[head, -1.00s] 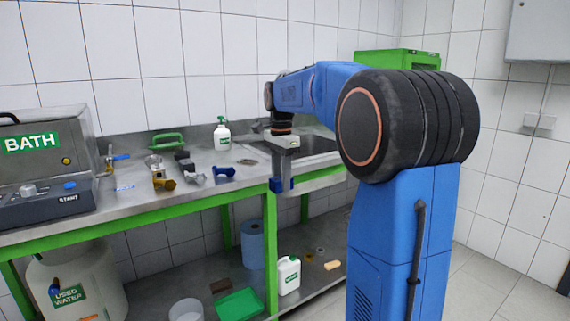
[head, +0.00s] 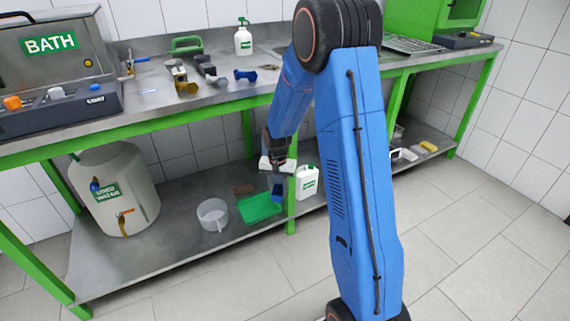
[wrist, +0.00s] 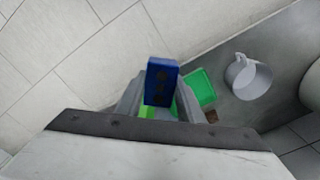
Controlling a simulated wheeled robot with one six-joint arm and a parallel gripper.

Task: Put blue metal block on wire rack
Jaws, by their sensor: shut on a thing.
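My gripper (head: 277,178) is shut on the blue metal block (head: 278,192), which hangs below it in the head view, in front of the lower shelf and below the benchtop. In the wrist view the block (wrist: 161,82) stands between the two grey fingers, with dark round marks on its face. A flat, dark, grid-like thing that looks like the wire rack (head: 410,45) lies on the benchtop at the right, beside the green cabinet. The rack does not show in the wrist view.
The lower shelf (head: 180,248) holds a green tray (head: 260,208), a white pot (head: 212,212), a white jug (head: 307,182) and a used-water tank (head: 115,190). A green bench leg (head: 291,212) stands close to the block. Several metal parts lie on the benchtop. The floor in front is clear.

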